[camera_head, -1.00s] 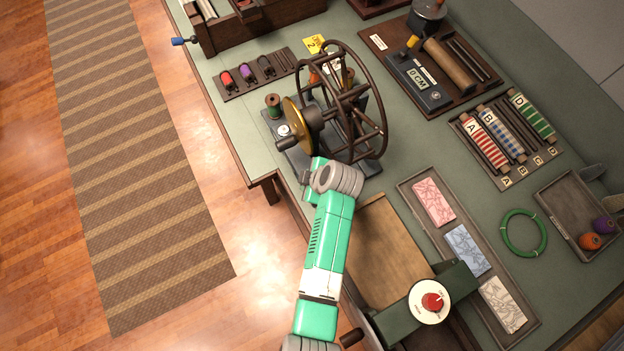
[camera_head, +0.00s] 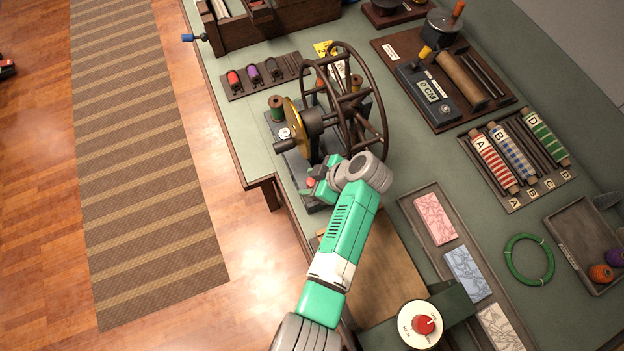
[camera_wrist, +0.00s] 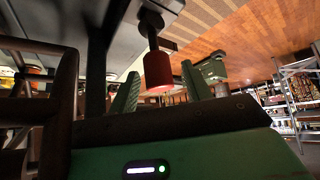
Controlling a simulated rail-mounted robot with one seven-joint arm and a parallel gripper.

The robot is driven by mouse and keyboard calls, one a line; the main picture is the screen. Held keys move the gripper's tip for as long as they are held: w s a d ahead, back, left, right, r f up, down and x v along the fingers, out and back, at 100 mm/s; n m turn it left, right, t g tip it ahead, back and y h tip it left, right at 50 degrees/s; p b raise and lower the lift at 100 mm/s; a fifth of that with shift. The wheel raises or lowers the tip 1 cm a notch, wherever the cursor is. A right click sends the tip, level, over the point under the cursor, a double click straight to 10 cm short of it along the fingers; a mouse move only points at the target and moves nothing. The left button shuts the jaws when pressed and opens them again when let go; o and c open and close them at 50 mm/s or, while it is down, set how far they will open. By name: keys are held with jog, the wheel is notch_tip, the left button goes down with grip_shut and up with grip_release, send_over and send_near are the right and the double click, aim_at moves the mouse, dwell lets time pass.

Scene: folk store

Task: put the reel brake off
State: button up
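The reel (camera_head: 345,105) is a dark spoked wheel frame on a grey base at the table's near left edge, with a brass disc (camera_head: 294,122) on its side. A red knob (camera_head: 310,183), apparently the brake lever's handle, shows low on the base's front side. In the wrist view the red knob (camera_wrist: 158,72) sits on a short dark stem. My green gripper (camera_head: 321,180) is at the knob, just in front of the reel. In the wrist view its two fingers (camera_wrist: 160,88) are apart, one on each side of the knob, with gaps visible. The lever's pivot is hidden.
The reel's spokes (camera_wrist: 50,90) stand close on the left in the wrist view. A wooden board (camera_head: 385,265) and a dial with a red knob (camera_head: 424,325) lie near my arm. A tray of patterned cards (camera_head: 436,218) is to the right. Floor lies open left.

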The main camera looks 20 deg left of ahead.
jog(key=shift+r, duration=0.4)
jog(key=r, duration=0.1)
jog(key=s+r, duration=0.1)
jog(key=r, duration=0.1)
jog(key=shift+d, duration=0.1)
jog(key=s+d+r+p, duration=0.1)
jog(key=s+d, duration=0.2)
jog(key=s, duration=1.1)
jog(key=shift+s, duration=0.35)
jog(key=shift+r, duration=0.1)
